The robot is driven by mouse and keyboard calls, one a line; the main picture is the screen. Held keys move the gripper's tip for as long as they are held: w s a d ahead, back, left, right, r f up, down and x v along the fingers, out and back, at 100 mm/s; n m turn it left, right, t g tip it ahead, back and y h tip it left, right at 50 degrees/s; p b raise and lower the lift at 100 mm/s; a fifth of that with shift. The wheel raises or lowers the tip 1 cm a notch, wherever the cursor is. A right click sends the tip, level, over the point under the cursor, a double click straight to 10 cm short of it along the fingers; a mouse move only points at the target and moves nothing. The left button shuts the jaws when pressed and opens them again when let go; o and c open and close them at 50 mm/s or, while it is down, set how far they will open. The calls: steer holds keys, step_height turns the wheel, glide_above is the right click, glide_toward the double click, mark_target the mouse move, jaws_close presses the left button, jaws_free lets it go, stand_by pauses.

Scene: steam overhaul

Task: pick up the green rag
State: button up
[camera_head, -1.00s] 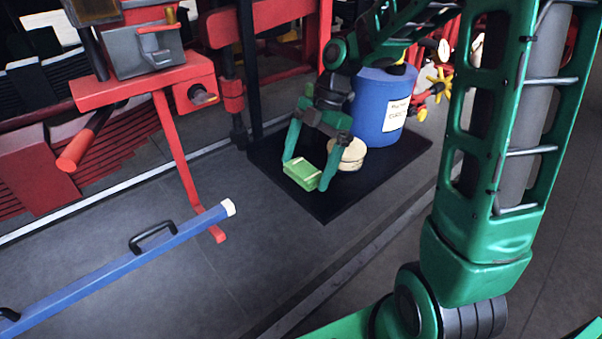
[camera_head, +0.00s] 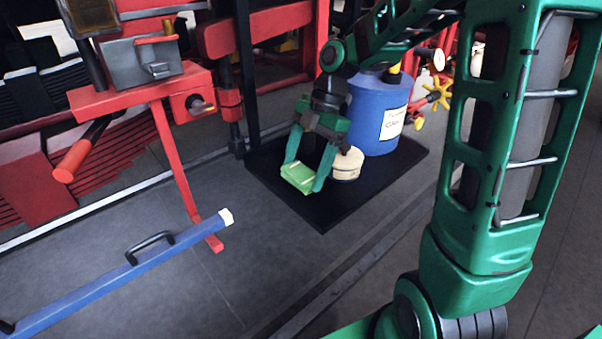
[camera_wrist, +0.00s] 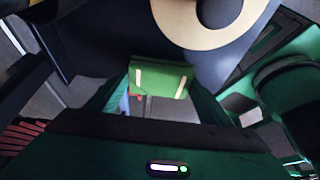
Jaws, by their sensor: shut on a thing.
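The green rag (camera_head: 298,178) is a small folded block with pale stripes. My gripper (camera_head: 302,177) is shut on it, with one finger on each side, above the front edge of the black mat (camera_head: 340,210). In the wrist view the rag (camera_wrist: 160,76) sits between the fingertips, with two pale strips on its face. Whether its underside touches anything is hard to tell.
A round cream tin (camera_head: 346,165) stands just right of the rag, on the mat. A blue drum (camera_head: 376,112) with a white label stands behind it. A red stand (camera_head: 172,160) is at the left.

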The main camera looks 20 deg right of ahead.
steer(key=r, duration=0.2)
steer(key=shift+s+a+r, duration=0.15)
steer(key=shift+a+r, duration=0.05)
steer(key=shift+r, duration=0.2)
steer(key=s+a+r, duration=0.6)
steer(key=s+a, duration=0.1)
steer(key=a, duration=0.1)
steer(key=shift+s+r, duration=0.25)
steer(key=shift+s, duration=0.05)
steer(key=shift+a, duration=0.1)
steer(key=shift+o, duration=1.1)
steer(key=shift+c, duration=0.4)
